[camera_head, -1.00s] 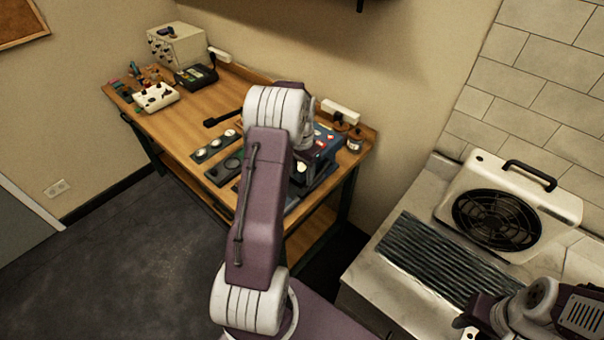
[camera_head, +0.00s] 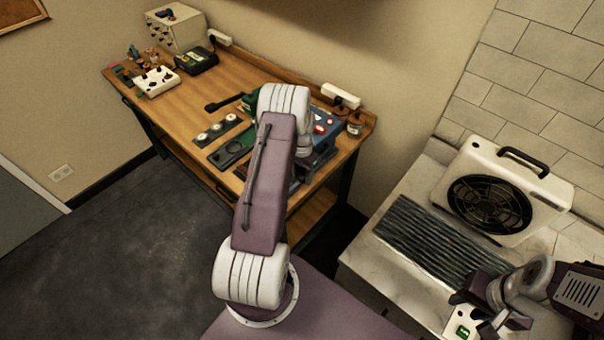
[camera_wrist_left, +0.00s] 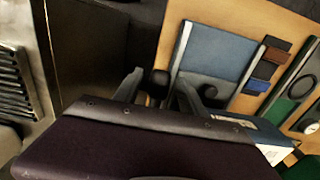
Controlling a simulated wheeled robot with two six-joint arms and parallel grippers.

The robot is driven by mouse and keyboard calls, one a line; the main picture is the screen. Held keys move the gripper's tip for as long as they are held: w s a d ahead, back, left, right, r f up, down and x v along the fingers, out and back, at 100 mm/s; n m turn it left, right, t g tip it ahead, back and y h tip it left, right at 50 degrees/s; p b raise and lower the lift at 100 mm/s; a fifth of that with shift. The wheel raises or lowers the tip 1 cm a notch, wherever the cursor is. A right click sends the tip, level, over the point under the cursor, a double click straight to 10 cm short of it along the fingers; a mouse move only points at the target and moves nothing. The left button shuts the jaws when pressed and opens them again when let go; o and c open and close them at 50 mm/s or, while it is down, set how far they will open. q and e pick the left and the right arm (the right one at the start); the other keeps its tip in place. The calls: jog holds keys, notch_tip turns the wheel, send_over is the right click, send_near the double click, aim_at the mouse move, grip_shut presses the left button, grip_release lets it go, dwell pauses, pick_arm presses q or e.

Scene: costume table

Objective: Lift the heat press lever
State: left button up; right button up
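The heat press (camera_head: 322,135), a blue body with red and white labels, stands at the right end of the wooden workbench, partly hidden behind my left arm in the head view. In the left wrist view, a blue flat part (camera_wrist_left: 215,50) that looks like the press shows beside the fingers. A round black knob (camera_wrist_left: 158,80), probably the lever end, lies between my left gripper's spread fingers (camera_wrist_left: 157,92). I cannot tell whether either finger touches it. The head view hides this gripper. My right gripper (camera_head: 468,316) is low at the right, away from the press; its finger opening is unclear.
A white fan unit (camera_head: 505,190) and grey ribbed panel (camera_head: 435,240) are at right. The floor at left is clear.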

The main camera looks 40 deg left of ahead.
pick_arm(q)
grip_shut()
dwell(1.2)
